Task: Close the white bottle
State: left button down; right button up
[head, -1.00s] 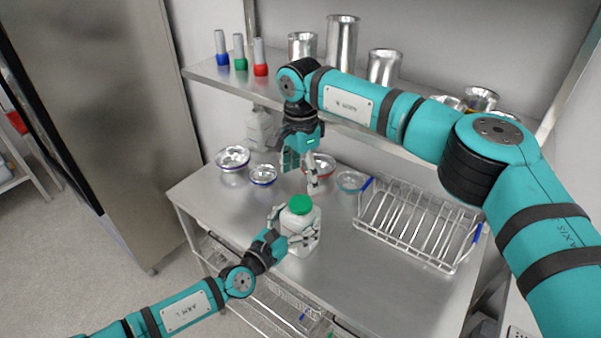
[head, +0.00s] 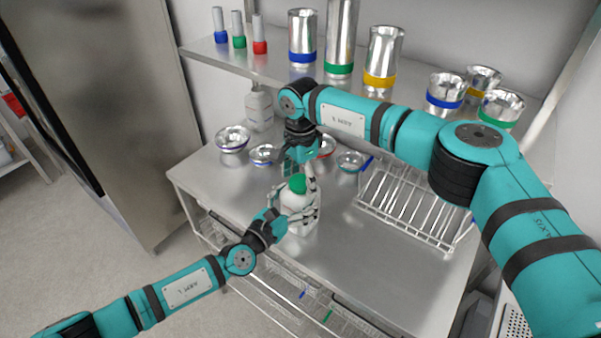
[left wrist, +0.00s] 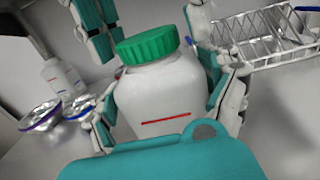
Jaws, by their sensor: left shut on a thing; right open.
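The white bottle (head: 299,221) stands upright over the steel table, with its green cap (head: 298,184) on top. In the left wrist view the bottle (left wrist: 165,95) shows a red line on its front, and the green cap (left wrist: 147,46) sits on its neck. I cannot tell how tightly it is screwed. My left gripper (head: 297,207) is shut on the bottle's body, a finger on each side. My right gripper (head: 301,174) is open, pointing down over the cap.
A wire rack (head: 418,203) stands to the right. Metal bowls (head: 232,139) and another white bottle (head: 259,108) are behind. The shelf (head: 270,68) above holds metal containers and three colour-based tubes. The table's front right is clear.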

jog(key=c, duration=1.2)
jog(key=m, duration=0.3)
jog(key=shift+m, duration=0.4)
jog(key=m, duration=0.4)
jog(key=shift+m, duration=0.4)
jog(key=m, duration=0.4)
jog(key=shift+m, duration=0.4)
jog(key=m, duration=0.4)
jog(key=o, duration=1.3)
jog(key=shift+c, duration=0.2)
